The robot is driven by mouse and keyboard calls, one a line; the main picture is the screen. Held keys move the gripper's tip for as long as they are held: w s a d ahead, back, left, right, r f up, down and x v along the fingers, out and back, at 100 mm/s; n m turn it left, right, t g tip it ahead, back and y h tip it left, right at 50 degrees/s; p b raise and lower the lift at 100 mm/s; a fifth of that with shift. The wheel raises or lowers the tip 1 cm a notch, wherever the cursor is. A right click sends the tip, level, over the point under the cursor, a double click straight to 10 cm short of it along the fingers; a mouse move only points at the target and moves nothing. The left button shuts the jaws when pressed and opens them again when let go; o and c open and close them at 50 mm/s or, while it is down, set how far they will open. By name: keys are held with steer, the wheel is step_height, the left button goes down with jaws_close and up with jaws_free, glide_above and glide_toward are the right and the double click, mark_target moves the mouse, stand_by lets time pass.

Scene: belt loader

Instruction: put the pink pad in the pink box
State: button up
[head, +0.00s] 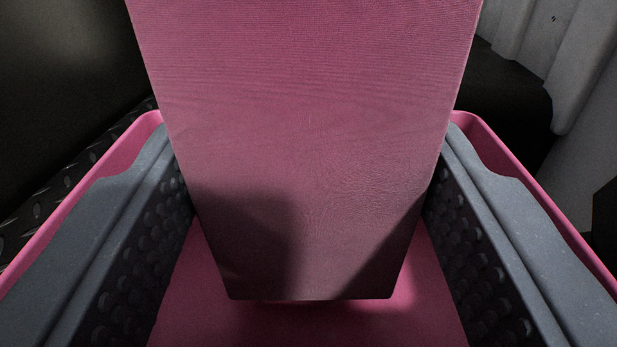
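The pink pad (310,130) fills the middle of the head view, a broad flat slab with a fine grain. Its top runs out of the picture. My gripper (312,190) has one grey finger with a bumpy inner face on each side of the pad, and both press against its side edges. The pink box (474,130) lies beneath and around the gripper, with its rim showing at left and right. Its pink floor shows below the pad's lower edge. The pad's lower end is inside the box's outline. I cannot tell whether it touches the floor.
Dark metal plate with a raised tread pattern (75,175) lies left of the box. A pale ribbed wall or sheet (580,90) stands at the right, with a dark gap between it and the box. The far area behind the pad is hidden.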

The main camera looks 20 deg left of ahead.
steer(key=o, duration=0.9)
steer(key=shift+f, duration=0.4)
steer(key=shift+r+p, duration=0.3)
steer(key=shift+r, duration=0.35)
steer(key=shift+b+v, duration=0.4)
steer(key=shift+v, duration=5.55)
